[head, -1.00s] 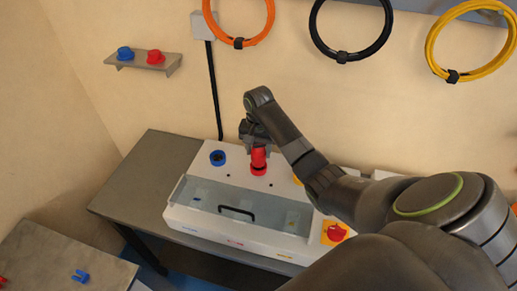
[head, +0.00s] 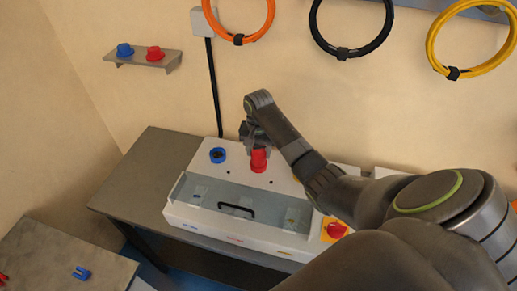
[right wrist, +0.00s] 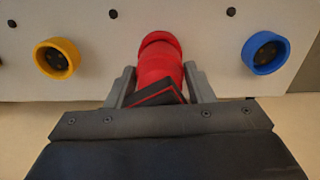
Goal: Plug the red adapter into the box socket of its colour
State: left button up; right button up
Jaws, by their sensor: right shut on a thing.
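The red adapter (head: 259,158) stands at the red socket position on the white box (head: 180,212), between the blue socket (head: 217,155) and the yellow one. In the right wrist view the red adapter (right wrist: 158,78) sits between the two fingers of my right gripper (right wrist: 160,85), which is shut on it. The adapter's far end meets a red ring (right wrist: 160,40) on the box. I cannot tell how deep it sits. The yellow socket (right wrist: 56,58) and blue socket (right wrist: 265,52) are empty. My left gripper is not in view.
A wall shelf (head: 143,62) holds a blue and a red piece. Orange, black and yellow cable coils hang on the wall. The box has a clear cover with a black handle (head: 236,209) and a red rotary switch (head: 336,230). A side table (head: 60,262) stands at lower left.

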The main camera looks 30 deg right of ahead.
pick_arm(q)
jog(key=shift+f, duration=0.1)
pick_arm(e)
jog(key=shift+s+f, duration=0.15)
jog(key=shift+f, duration=0.55)
jog(key=o, duration=1.2)
jog(key=shift+c, duration=0.2)
jog(key=shift+r, duration=0.1)
